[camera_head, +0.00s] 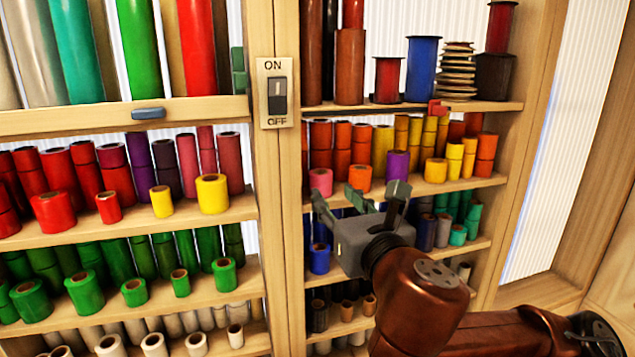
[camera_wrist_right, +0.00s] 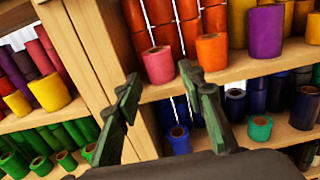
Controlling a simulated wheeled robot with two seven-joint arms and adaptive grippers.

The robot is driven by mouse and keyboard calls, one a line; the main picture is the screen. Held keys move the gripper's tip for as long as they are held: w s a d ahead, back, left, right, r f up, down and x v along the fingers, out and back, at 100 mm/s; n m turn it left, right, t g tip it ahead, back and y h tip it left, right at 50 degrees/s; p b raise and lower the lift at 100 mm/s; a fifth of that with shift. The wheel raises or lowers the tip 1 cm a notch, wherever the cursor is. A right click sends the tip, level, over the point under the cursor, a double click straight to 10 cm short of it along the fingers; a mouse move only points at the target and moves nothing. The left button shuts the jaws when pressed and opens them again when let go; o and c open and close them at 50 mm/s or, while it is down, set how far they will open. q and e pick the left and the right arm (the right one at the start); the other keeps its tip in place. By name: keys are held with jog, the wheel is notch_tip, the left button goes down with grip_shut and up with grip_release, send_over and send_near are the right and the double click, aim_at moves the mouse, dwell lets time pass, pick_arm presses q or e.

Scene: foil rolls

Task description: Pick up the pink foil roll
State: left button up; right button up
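The pink foil roll (camera_head: 321,182) stands upright at the left end of the second shelf in the right-hand bay, beside an orange roll (camera_head: 359,178). In the right wrist view the pink roll (camera_wrist_right: 158,65) is beyond and above the gap between my fingertips, apart from them. My right gripper (camera_head: 358,196) is open and empty in front of this shelf, just below and to the right of the pink roll; its green fingers also show in the right wrist view (camera_wrist_right: 158,80). My left gripper is not in view.
A wooden post with an ON/OFF switch (camera_head: 277,92) stands left of the bay. A purple roll (camera_head: 397,165) and yellow rolls stand farther right on the shelf. Blue rolls (camera_head: 319,258) are on the shelf below. Spools (camera_head: 422,68) stand on the shelf above.

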aim_at(324, 178)
jog(key=w+p, duration=0.1)
jog(key=w, duration=0.1)
jog(key=w+a+r+p, duration=0.1)
jog(key=w+a+p, duration=0.1)
jog(key=w, duration=0.1)
jog(key=shift+w+r+p, duration=0.3)
jog(key=shift+r+p, duration=0.05)
jog(key=shift+p, duration=0.05)
jog(key=shift+w+a+f, duration=0.2)
jog(key=shift+w, duration=0.4)
jog(key=shift+s, duration=0.15)
jog(key=shift+c, duration=0.5)
jog(key=shift+c, duration=0.9)
jog(key=c, duration=0.5)
jog(key=shift+c, duration=0.2)
